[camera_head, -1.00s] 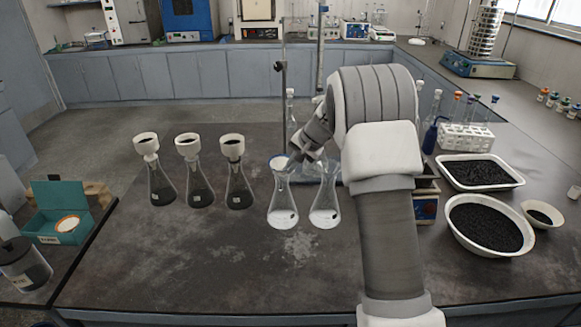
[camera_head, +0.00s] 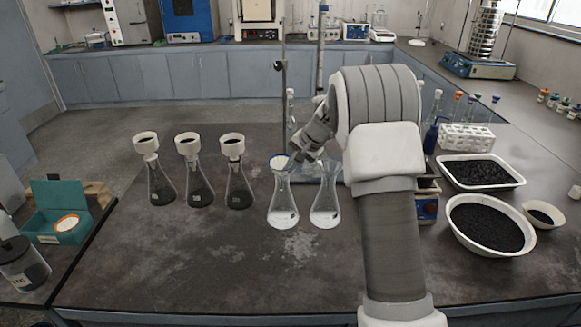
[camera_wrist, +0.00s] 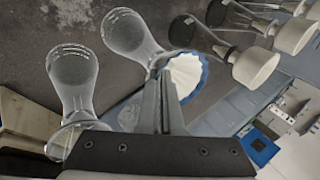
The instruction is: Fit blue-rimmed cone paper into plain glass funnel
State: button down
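The white fluted cone paper with a blue rim (camera_wrist: 186,72) is at the mouth of the left clear flask (camera_head: 283,208). Its blue rim also shows in the head view (camera_head: 278,161). My gripper (camera_wrist: 163,76) has its fingers close together at the paper's edge and appears shut on it. The glass of the funnel under the paper is mostly hidden, so how deep the paper sits cannot be told. A second glass funnel (camera_wrist: 62,138) stands in the right clear flask (camera_head: 325,209), beside my gripper.
Several dark-filled flasks with white funnels (camera_head: 187,148) stand to the left. A teal box (camera_head: 45,228) is at the far left. Black-filled trays (camera_head: 485,248) and a white rack (camera_head: 466,137) are at right. A stand rod (camera_head: 283,110) rises behind the clear flasks. The front bench is clear.

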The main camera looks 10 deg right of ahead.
jog(key=shift+s+d+f+g, duration=0.15)
jog(key=shift+s+f, duration=0.2)
jog(key=shift+f, duration=0.35)
jog(key=shift+s+d+f+g, duration=0.15)
jog(key=shift+s+f, duration=0.15)
jog(key=shift+f, duration=0.4)
jog(key=c, duration=1)
grip_release()
jog(key=shift+w+a+r+p, duration=0.1)
jog(key=shift+w+r+p, duration=0.1)
jog(key=shift+r+p, duration=1.15)
jog(key=shift+w+a+r+p, duration=0.15)
jog(key=shift+r+p, duration=0.55)
jog(key=shift+r, duration=1.2)
jog(key=shift+r, duration=0.1)
jog(key=s+a+r+n+h, duration=0.1)
jog(key=s+a+r+n, duration=0.25)
jog(key=s+r, duration=1.3)
jog(key=s+f+n+h, duration=0.1)
jog(key=s+n, duration=0.1)
jog(key=s, duration=1)
jog(key=s+d+f+n+t+h, duration=0.1)
jog(key=s+n+h, duration=0.1)
jog(key=s, duration=1)
jog(key=shift+f+n, duration=0.25)
jog(key=shift+n, duration=0.1)
